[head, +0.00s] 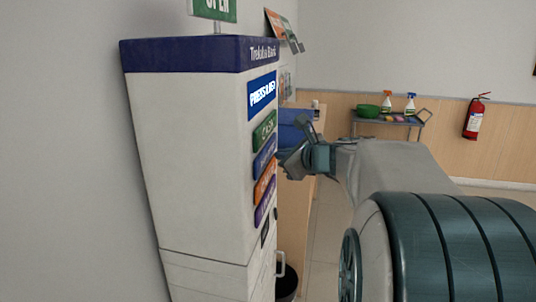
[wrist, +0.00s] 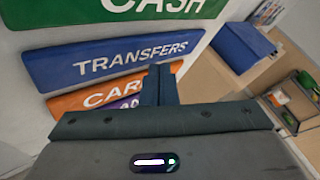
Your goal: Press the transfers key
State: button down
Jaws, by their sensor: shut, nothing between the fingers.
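The transfers key (wrist: 125,60) is a blue slanted bar with white lettering in the wrist view. In the head view it is the blue bar (head: 263,158) on the side of a white kiosk (head: 195,170), below the green cash key (head: 264,132). My gripper (wrist: 160,70) is shut and empty. Its fingertips overlap the lower right part of the transfers key, just below its lettering. In the head view my gripper (head: 281,163) is right beside the key panel. I cannot tell whether the tips touch the key.
An orange key (head: 265,183) and a purple key (head: 265,206) sit below. In the wrist view the orange key (wrist: 85,98) is partly hidden by my gripper. A cart (head: 385,119) with spray bottles and a fire extinguisher (head: 476,118) stand at the back right.

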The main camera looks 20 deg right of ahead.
jog(key=shift+a, duration=0.1)
jog(key=shift+w+a, duration=0.25)
jog(key=shift+w+a, duration=0.25)
jog(key=shift+a, duration=0.15)
dwell(0.8)
dwell(0.4)
jog(key=shift+s+d+b, duration=0.3)
jog(key=shift+s+d, duration=0.2)
jog(key=shift+d, duration=0.25)
jog(key=s+d, duration=0.1)
jog(key=d, duration=0.1)
jog(key=s+d, duration=0.1)
jog(key=d, duration=0.1)
jog(key=shift+s, duration=0.4)
dwell(0.4)
